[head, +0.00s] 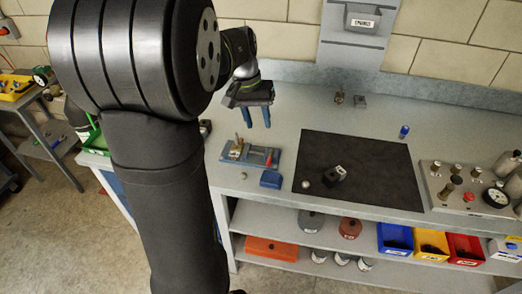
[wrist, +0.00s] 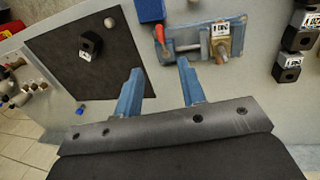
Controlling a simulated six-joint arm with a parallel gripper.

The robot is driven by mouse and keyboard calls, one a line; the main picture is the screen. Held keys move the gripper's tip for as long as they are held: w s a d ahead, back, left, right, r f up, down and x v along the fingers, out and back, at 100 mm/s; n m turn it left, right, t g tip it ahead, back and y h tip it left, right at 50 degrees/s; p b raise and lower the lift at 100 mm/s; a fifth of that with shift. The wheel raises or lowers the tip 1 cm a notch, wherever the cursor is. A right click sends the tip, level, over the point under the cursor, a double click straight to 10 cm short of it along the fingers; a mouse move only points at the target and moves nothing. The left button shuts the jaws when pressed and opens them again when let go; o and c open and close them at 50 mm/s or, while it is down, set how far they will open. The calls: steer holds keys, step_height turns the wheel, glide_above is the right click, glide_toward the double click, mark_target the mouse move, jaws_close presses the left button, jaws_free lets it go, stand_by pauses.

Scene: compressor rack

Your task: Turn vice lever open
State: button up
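A blue vice (head: 233,154) sits on the bench left of the black mat, and it also shows in the wrist view (wrist: 195,23). A brass-coloured part with a white label (wrist: 221,31) sits at its jaws. A small red lever (head: 269,160) stands at the vice's right end, and it also shows in the wrist view (wrist: 160,34). My gripper (head: 257,121) is above the bench behind the vice, fingers pointing down. In the wrist view its two blue fingers (wrist: 159,68) are apart with nothing between them. They do not touch the lever.
A blue block (head: 271,180) lies in front of the vice's lever end. The black mat (head: 375,165) carries a dark block (head: 335,174) and a small round knob (head: 307,184). A gauge panel (head: 450,190) stands at the right. Bench behind the mat is mostly clear.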

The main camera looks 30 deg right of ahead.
mark_target(268, 161)
steer(key=f, duration=0.5)
steer(key=s+d+f, duration=0.1)
steer(key=f, duration=0.3)
steer(key=s+d+f, duration=0.1)
steer(key=f, duration=0.4)
steer(key=shift+f, duration=0.3)
jaws_close()
